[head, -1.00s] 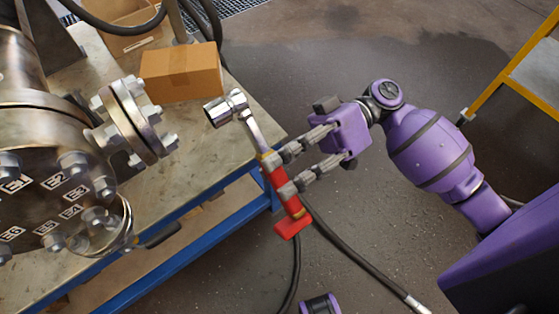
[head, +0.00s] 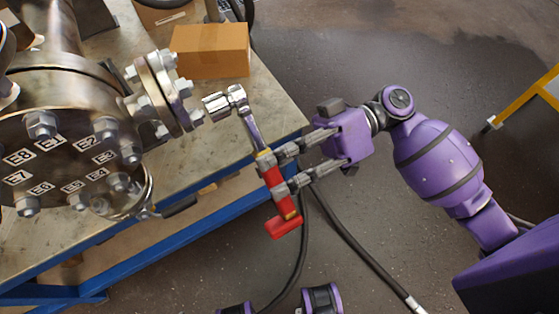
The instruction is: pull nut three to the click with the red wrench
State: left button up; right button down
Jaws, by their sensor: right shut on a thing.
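The red wrench (head: 283,207) has a red handle, a yellow band, a steel shank and a steel socket head at its upper left. My right gripper (head: 270,177) is shut around its handle and holds it tilted beside the bench edge. The socket points left, toward the vessel, in free air. The round flange face (head: 62,165) of the vessel carries labels E1 to E8 and a ring of nuts. Nut three (head: 131,154) sits at the right rim beside label E3 (head: 103,157), left of and below the socket.
A smaller side flange (head: 158,95) with bolts stands between the flange face and the socket. A cardboard box (head: 210,50) is on the bench (head: 262,115) behind the wrench. The bench has a blue frame (head: 215,215). A black hose (head: 350,245) lies on the floor.

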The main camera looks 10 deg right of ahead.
jog(key=shift+x, duration=1.05)
jog(key=shift+r, duration=0.1)
